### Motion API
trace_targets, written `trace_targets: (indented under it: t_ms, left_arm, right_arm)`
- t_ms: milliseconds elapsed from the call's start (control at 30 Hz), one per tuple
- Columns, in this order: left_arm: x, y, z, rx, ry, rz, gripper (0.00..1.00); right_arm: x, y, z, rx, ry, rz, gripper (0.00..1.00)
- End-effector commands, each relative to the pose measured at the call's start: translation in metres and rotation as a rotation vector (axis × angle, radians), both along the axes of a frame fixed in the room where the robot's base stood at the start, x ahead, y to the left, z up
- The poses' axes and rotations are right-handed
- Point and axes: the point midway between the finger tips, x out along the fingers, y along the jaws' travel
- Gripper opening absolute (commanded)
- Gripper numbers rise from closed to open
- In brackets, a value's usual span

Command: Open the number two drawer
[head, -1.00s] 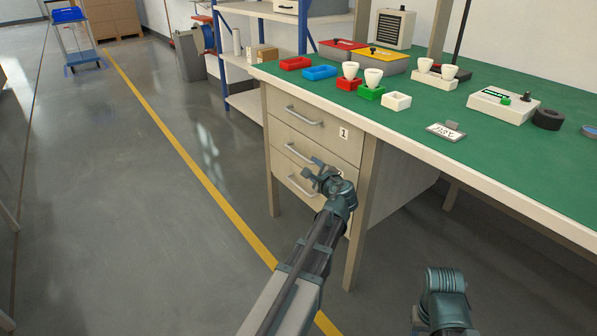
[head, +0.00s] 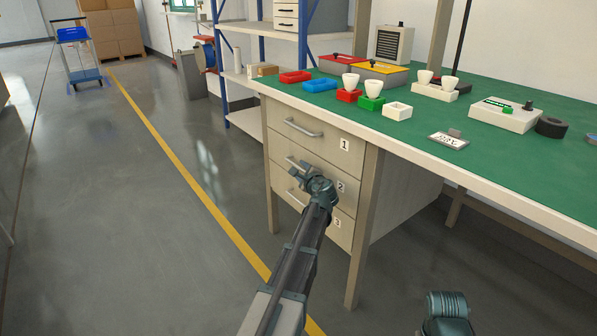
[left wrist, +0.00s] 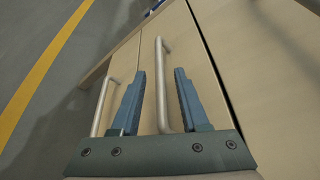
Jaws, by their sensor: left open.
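The number two drawer (head: 335,204) is the middle of three stacked drawers under the green-topped bench, labelled "2", and looks shut. Its bar handle (head: 291,161) is partly hidden by my left gripper (head: 302,169) in the head view. In the left wrist view, the handle (left wrist: 163,82) stands between the two blue fingers of my open left gripper (left wrist: 160,95), with a gap on each side. Part of my right arm shows at the lower right of the head view, but its fingers do not.
The number one drawer (head: 330,146) is above and the number three drawer (head: 325,226) below, both shut. The lower handle (left wrist: 103,108) is close beside the left finger in the wrist view. A bench leg (head: 361,240) stands to the right. Floor to the left is free.

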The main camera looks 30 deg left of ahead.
Motion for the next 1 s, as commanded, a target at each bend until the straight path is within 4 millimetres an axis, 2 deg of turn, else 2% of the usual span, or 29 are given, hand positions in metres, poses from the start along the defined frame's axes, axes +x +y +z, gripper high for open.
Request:
trace_targets:
  t_ms: [33, 233, 600, 667, 867, 1000]
  left_arm:
    - [0.007, 0.006, -0.003, 0.000, 0.000, 0.001, 0.45]
    - [0.017, 0.018, -0.006, 0.000, 0.000, 0.000, 0.45]
    - [0.018, 0.021, -0.006, 0.000, 0.000, 0.000, 0.45]
    - [0.018, 0.021, -0.006, 0.000, 0.000, 0.000, 0.36]
    - [0.018, 0.020, -0.006, 0.000, 0.000, 0.000, 0.00]
    - [0.018, 0.020, -0.006, 0.000, 0.000, 0.000, 0.00]
  right_arm:
    - [0.000, 0.000, -0.003, 0.000, 0.000, 0.000, 0.50]
    - [0.000, 0.000, -0.006, 0.000, -0.001, 0.000, 0.50]
    - [0.000, 0.000, -0.006, 0.000, 0.000, 0.000, 0.50]
    - [0.000, 0.000, -0.006, 0.000, 0.000, 0.000, 0.50]
    - [0.000, 0.000, -0.006, 0.000, 0.000, 0.000, 0.50]
    - [0.000, 0.000, -0.006, 0.000, 0.000, 0.000, 0.50]
